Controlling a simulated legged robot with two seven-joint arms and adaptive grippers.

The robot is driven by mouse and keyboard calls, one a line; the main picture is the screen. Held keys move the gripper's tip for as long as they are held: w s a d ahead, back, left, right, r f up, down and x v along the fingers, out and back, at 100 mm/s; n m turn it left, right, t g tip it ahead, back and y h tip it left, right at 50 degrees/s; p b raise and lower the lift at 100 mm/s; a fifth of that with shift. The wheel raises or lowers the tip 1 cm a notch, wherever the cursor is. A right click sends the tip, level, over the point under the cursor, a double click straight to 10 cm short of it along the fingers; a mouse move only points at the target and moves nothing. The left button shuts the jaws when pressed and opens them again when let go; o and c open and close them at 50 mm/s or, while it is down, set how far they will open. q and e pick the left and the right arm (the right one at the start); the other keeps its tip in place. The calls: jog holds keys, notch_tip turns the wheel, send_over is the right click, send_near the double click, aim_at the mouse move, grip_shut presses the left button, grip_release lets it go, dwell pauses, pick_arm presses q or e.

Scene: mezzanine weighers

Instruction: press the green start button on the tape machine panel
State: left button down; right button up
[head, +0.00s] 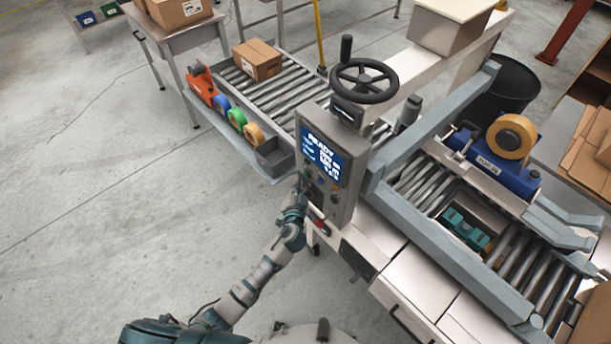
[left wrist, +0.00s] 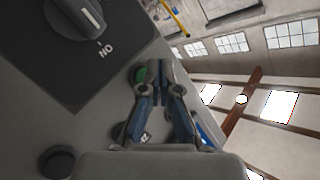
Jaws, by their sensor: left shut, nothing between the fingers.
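The grey tape machine panel (head: 345,190) has a lit screen (head: 322,158) reading READY, with small controls below it. The left wrist view shows the panel face (left wrist: 95,125) close up. The green button (left wrist: 139,76) is there, partly hidden by the fingers. My left gripper (head: 303,186) is at the panel's lower left, below the screen. In the left wrist view its shut, empty fingertips (left wrist: 161,70) are right beside the green button. I cannot tell whether they touch it. My right gripper is in neither view.
A dark rotary switch (left wrist: 75,15) and a black knob (left wrist: 57,160) share the panel. A handwheel (head: 364,82) stands above it. A roller conveyor with a carton (head: 257,60) and tape rolls (head: 237,118) lies behind left. The floor at left is clear.

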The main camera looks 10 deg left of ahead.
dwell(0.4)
pick_arm(q)
jog(key=shift+w+d+r, duration=0.1)
jog(key=shift+w+d, duration=0.2)
jog(key=shift+w+d+b, duration=0.25)
jog(key=shift+w+b, duration=0.05)
jog(key=shift+b, duration=0.1)
dwell(0.6)
jog(key=shift+s+a, duration=0.1)
jog(key=shift+a, duration=0.05)
dwell(0.3)
jog(key=shift+s+a, duration=0.35)
jog(key=shift+s, duration=0.2)
jog(key=shift+p, duration=0.3)
